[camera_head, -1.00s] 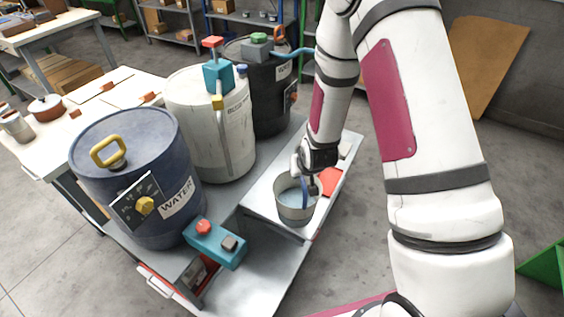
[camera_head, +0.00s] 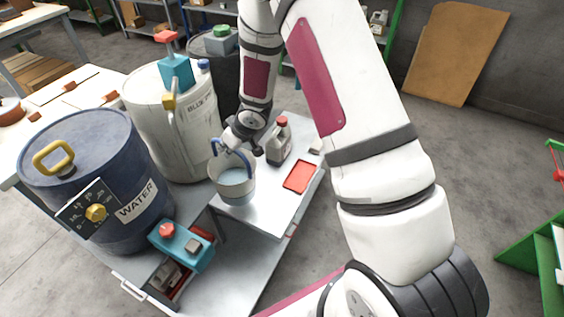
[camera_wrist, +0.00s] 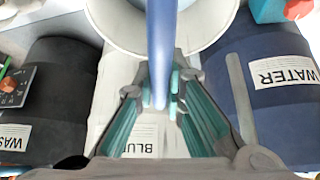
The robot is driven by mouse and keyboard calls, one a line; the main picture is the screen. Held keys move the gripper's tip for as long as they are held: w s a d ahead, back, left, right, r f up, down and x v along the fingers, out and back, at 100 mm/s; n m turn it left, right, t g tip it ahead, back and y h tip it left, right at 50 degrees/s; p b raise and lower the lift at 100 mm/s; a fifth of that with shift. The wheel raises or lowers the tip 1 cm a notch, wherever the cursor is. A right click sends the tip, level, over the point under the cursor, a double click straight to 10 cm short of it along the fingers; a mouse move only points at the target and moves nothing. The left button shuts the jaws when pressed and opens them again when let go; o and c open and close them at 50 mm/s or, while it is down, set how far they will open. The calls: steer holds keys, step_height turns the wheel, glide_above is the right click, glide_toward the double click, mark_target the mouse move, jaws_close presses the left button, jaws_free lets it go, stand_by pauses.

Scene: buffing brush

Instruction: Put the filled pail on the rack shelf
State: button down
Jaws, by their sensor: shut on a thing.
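The pail (camera_head: 236,184) is a grey metal bucket with pale liquid inside and a blue handle (camera_head: 218,148). It is upright over the left part of the grey bench top; I cannot tell for certain whether its base is clear of the surface. My gripper (camera_head: 240,148) is above the pail, shut on the handle. In the wrist view the blue handle (camera_wrist: 160,45) runs between the fingers of my gripper (camera_wrist: 165,95), and part of the pail's rim (camera_wrist: 112,32) shows. A green-framed rack with a pale shelf (camera_head: 558,245) is cut off at the right edge.
A blue WATER drum (camera_head: 85,165), a white drum (camera_head: 150,130) and a dark drum (camera_head: 218,80) stand left of and behind the pail. A grey bottle with a red cap (camera_head: 279,145) and a red tray (camera_head: 300,177) are on the bench. Floor between bench and rack is partly hidden by my arm.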

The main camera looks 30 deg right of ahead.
steer(key=shift+w+d+n+y, duration=0.5)
steer(key=shift+w+d+n, duration=0.6)
steer(key=shift+w+d, duration=0.75)
step_height(320, 180, down, 9)
steer(key=b, duration=0.3)
steer(key=shift+g+b, duration=0.3)
steer(key=shift+f, duration=0.1)
steer(key=c, duration=1.7)
jaws_free()
steer(key=shift+s, duration=0.1)
steer(key=shift+o, duration=0.2)
